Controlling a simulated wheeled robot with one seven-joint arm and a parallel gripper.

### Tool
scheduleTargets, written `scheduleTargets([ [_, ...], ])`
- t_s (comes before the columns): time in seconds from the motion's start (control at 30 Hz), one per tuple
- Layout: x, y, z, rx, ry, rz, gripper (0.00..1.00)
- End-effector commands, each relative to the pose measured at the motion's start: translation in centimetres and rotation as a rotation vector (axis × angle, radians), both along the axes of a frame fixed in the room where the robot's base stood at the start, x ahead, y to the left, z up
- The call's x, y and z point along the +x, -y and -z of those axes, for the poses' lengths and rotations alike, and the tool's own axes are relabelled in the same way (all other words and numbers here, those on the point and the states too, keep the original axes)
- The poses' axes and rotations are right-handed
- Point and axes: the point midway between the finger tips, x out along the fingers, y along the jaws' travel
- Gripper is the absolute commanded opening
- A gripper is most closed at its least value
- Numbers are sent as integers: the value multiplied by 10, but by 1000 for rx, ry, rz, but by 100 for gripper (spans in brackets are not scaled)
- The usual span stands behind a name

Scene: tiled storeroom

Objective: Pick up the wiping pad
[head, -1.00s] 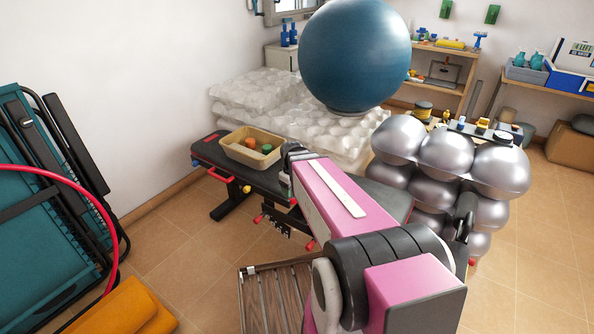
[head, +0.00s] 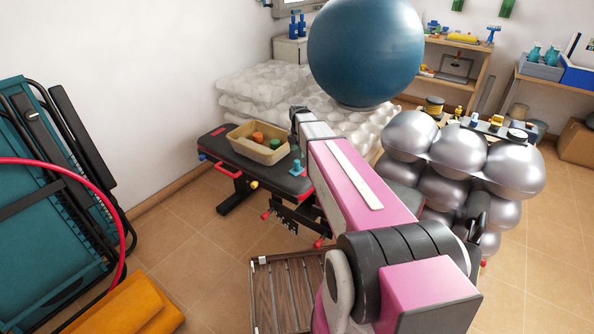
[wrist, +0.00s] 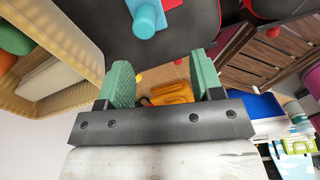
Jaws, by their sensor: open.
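A light blue item with a rounded knob, probably the wiping pad (head: 296,167), sits on the dark bench (head: 222,144) just right of a tan basket (head: 240,152). It also shows in the wrist view (wrist: 148,18) at the top, lying on the dark bench surface. My gripper (wrist: 164,76) has two green fingers spread apart with nothing between them. The pad appears beyond the fingertips in that view, apart from them. In the head view my pink arm hides much of the bench, and the fingers are not clear there.
The basket holds orange and green things and stands close beside the pad. A large blue ball (head: 366,50) rests on white bubbly stacks behind the bench. Silver balls (head: 459,150) stand to the right.

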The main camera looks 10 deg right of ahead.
Motion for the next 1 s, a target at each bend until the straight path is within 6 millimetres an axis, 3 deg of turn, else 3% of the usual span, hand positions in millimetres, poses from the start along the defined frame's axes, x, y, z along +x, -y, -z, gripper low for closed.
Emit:
scheduleTargets([
  [0.1,11,0,-2,0,0,-82,60],
  [0.27,13,0,3,-1,0,-115,60],
  [0.6,14,0,48,-1,-2,-112,60],
  [0.83,17,-1,62,-1,1,-111,60],
  [1.0,23,-4,85,-2,-1,-111,60],
])
